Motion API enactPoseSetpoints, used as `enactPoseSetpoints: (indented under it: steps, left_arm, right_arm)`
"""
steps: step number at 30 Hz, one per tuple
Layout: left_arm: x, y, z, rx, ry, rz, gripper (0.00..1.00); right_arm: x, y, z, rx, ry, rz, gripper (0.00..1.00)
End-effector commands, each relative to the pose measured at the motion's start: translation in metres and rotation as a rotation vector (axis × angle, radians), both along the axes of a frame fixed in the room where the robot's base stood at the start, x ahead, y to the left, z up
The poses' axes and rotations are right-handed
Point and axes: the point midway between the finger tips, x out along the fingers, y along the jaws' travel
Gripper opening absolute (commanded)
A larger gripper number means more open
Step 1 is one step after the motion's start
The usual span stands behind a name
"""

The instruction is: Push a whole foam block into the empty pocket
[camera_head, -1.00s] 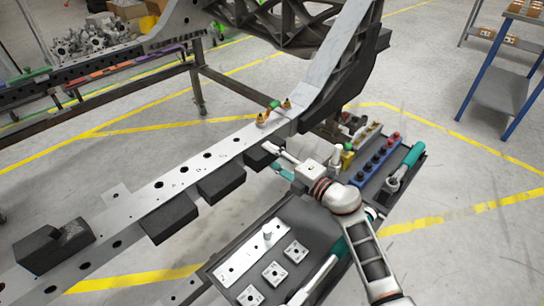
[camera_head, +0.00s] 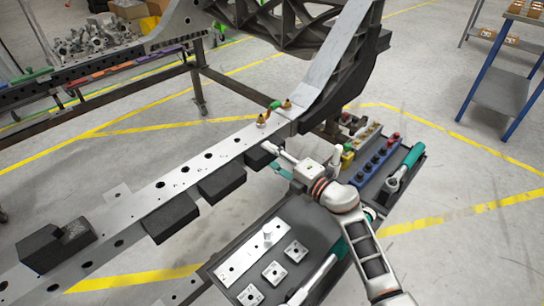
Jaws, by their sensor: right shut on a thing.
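A long pale metal rail (camera_head: 150,197) with a row of holes and small letters runs diagonally through the view. Black foam blocks (camera_head: 222,181) and (camera_head: 172,216) sit along its near side. Another dark foam block (camera_head: 45,247), apparently in two pieces, lies at the lower left end of the rail. My right gripper (camera_head: 270,157) is at the rail's far end, shut on a small dark foam block (camera_head: 257,158) at the near side of the rail. Its fingers partly cover this block. I cannot make out the empty pocket. My left gripper is not in view.
A dark tray (camera_head: 305,222) with square plates and teal-handled tools stands close below my right arm. A blue socket holder (camera_head: 375,160) is on the right. A curved frame (camera_head: 340,75) rises at the rail's far end. Open floor lies at the right.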

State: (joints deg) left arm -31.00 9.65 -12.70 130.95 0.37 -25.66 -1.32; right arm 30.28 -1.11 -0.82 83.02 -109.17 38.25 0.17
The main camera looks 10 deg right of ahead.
Motion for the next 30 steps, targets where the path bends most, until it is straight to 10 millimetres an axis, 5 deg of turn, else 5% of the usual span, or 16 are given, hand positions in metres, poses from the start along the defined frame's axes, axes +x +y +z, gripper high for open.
enactPoseSetpoints:
  steps: [18, 19, 21, 30]
  left_arm:
    - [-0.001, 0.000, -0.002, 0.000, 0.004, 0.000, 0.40]
    - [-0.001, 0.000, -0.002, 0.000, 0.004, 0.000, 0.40]
    - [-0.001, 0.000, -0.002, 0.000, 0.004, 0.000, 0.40]
    - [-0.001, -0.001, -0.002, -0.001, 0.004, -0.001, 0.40]
  right_arm:
    - [0.012, 0.008, 0.001, 0.000, -0.001, 0.000, 0.08]
    - [0.012, 0.008, 0.001, 0.000, -0.001, 0.000, 0.41]
    - [0.012, 0.007, 0.001, 0.000, -0.001, 0.000, 0.53]
    - [0.011, 0.007, 0.000, -0.001, -0.001, -0.001, 0.53]
